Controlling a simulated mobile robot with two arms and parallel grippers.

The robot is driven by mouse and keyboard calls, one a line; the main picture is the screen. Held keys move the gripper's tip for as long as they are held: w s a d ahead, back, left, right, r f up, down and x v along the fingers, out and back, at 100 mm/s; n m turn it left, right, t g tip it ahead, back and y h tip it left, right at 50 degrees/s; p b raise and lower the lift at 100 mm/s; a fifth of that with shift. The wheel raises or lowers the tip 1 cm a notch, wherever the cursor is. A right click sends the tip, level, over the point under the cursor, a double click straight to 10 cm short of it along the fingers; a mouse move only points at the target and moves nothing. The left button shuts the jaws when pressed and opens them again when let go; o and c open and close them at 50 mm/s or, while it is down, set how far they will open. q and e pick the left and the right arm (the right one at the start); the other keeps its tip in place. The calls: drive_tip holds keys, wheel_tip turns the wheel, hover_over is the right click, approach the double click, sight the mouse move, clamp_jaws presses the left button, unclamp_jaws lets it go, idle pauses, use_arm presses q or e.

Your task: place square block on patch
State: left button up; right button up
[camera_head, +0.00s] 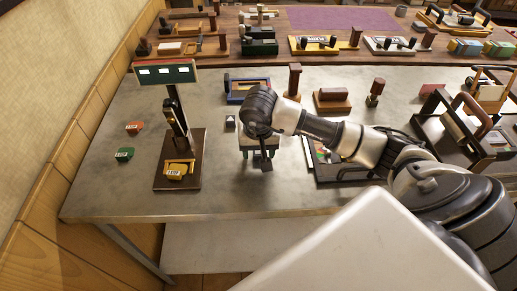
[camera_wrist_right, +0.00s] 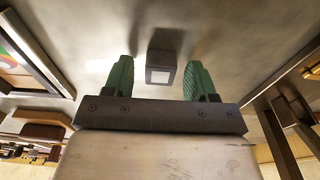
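My right gripper (camera_head: 259,153) reaches down over the grey metal table, left of the middle. In the right wrist view its two green fingers (camera_wrist_right: 161,80) are wide apart and open. A small dark square block with a pale face (camera_wrist_right: 160,68) shows between them, with a gap on each side. A small dark block (camera_head: 230,123) stands on the table just behind and left of the gripper in the head view; it looks like the same one. A flat purple patch (camera_head: 340,19) lies on the wooden table at the back. My left gripper is not in view.
A press-like stand (camera_head: 181,160) with a yellow block (camera_head: 177,171) is left of the gripper. Orange (camera_head: 134,128) and green (camera_head: 124,154) pieces lie further left. A blue-framed tray (camera_head: 247,90) is behind. Dark fixtures (camera_head: 335,165) sit at right. The front left table is clear.

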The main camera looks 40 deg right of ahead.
drive_tip(key=shift+r, duration=0.55)
wheel_tip(320, 180, up, 11)
drive_tip(key=s+b, duration=0.1)
drive_tip(key=shift+s+a, duration=0.15)
drive_tip(key=shift+a, duration=0.25)
